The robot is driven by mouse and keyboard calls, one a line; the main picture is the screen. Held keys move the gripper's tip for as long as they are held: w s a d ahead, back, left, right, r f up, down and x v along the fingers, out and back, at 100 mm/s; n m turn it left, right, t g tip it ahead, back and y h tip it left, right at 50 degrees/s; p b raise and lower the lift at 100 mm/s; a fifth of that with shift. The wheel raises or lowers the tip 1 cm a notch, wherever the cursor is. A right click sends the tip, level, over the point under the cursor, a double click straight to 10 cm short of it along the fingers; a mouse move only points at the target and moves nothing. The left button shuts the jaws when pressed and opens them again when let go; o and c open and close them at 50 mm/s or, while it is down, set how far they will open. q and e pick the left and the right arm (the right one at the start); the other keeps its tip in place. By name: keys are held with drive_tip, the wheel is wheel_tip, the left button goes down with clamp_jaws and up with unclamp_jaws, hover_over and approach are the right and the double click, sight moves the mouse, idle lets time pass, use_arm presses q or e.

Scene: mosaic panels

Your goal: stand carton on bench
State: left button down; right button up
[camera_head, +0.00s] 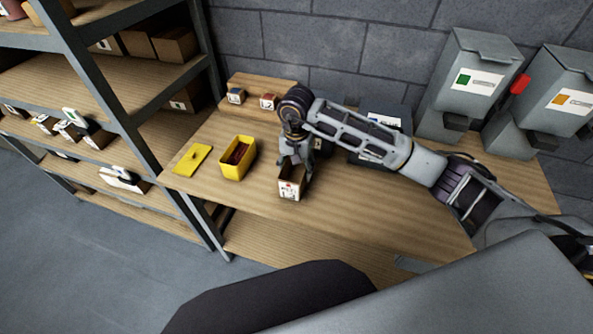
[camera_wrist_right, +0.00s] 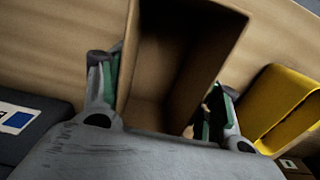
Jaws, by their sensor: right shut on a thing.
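The carton (camera_head: 291,190) is a small open-topped brown box with a white printed label on its front. In the head view it is upright at the bench (camera_head: 240,200), near the front edge. I cannot tell whether its base touches the wood. My right gripper (camera_head: 295,170) reaches down from above and is shut on the carton. In the right wrist view the carton (camera_wrist_right: 178,60) is between the two fingers of my right gripper (camera_wrist_right: 160,105), and its inside looks empty. My left gripper is not in view.
A yellow bin (camera_head: 237,160) with dark contents stands left of the carton, beside a yellow lid (camera_head: 193,159). Two small boxes sit on a raised board behind. Grey dispensers (camera_head: 470,85) stand at the back right. A shelf rack (camera_head: 130,130) borders the bench's left.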

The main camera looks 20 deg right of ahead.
drive_tip(key=shift+f, duration=0.9)
drive_tip(key=shift+f, duration=0.1)
drive_tip(key=o, duration=1.5)
drive_tip(key=shift+r, duration=0.2)
